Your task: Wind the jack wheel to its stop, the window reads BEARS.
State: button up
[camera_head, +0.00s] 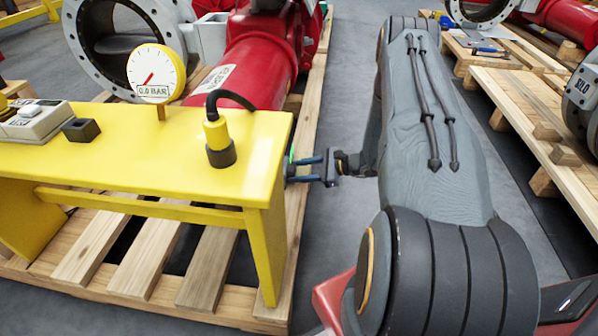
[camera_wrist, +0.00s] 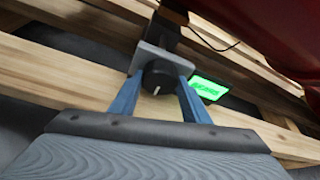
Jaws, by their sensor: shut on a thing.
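In the wrist view, the jack wheel (camera_wrist: 158,82) is a small black knob with a white index mark, on a grey bracket. The two blue fingers of my gripper (camera_wrist: 159,92) are shut on it, one on each side. Right beside it, the window (camera_wrist: 209,88) glows green with dark lettering, too blurred to read surely. In the head view, my gripper (camera_head: 293,170) reaches left, low behind the yellow bench's right end.
The yellow bench (camera_head: 150,180) carries a gauge (camera_head: 156,73) reading 0.0 BAR and a yellow plug (camera_head: 217,138) with a black cable. A red actuator cylinder (camera_head: 255,65) lies behind on a wooden pallet (camera_head: 205,265).

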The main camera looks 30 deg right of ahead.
jog(key=o, duration=1)
jog(key=shift+o, duration=0.2)
jog(key=p+v, duration=0.2)
jog(key=v, duration=0.5)
jog(key=shift+s+d+r+p, duration=0.2)
jog(key=shift+d+p, duration=0.1)
jog(key=shift+p, duration=0.1)
